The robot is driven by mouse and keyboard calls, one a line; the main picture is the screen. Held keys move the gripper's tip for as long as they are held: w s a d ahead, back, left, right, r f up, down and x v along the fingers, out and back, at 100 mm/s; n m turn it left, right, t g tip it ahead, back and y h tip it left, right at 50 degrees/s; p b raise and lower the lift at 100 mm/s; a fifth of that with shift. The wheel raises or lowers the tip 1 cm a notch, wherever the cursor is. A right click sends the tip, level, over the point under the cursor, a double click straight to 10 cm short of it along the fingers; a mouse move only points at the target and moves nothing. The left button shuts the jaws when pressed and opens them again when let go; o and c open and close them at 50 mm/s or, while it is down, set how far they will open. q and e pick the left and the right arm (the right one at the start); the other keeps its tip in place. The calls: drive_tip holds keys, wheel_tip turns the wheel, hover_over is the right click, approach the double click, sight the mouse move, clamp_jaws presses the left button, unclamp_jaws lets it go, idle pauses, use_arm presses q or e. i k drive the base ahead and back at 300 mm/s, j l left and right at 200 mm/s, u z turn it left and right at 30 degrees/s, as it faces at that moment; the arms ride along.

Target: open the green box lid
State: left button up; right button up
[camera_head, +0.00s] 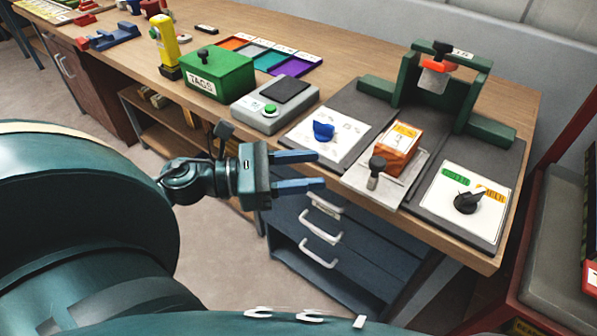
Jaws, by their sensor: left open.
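The green box (213,78) stands on the bench near the middle of its length, with a white "TAGS" label on its front. Its green lid (217,65) is down on the box, and a dark knob (203,55) stands on it. My left gripper (320,170) is open and empty. In the picture it is below and to the right of the box, near the bench's front edge, with its blue fingers pointing right. It is clear of the box. My right gripper is not in view.
A grey device (272,112) with a green button stands right of the box. A yellow device (165,46) stands on its left. Coloured squares (272,58) lie behind. A dark panel with a blue knob (323,131), an orange block (398,146) and a green frame (440,98) fills the right end.

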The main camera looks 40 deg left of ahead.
sight(216, 62)
drive_tip(key=k+j, duration=0.45)
drive_tip(key=j, duration=0.3)
drive_tip(key=k+j, duration=0.25)
drive_tip(key=j, duration=0.1)
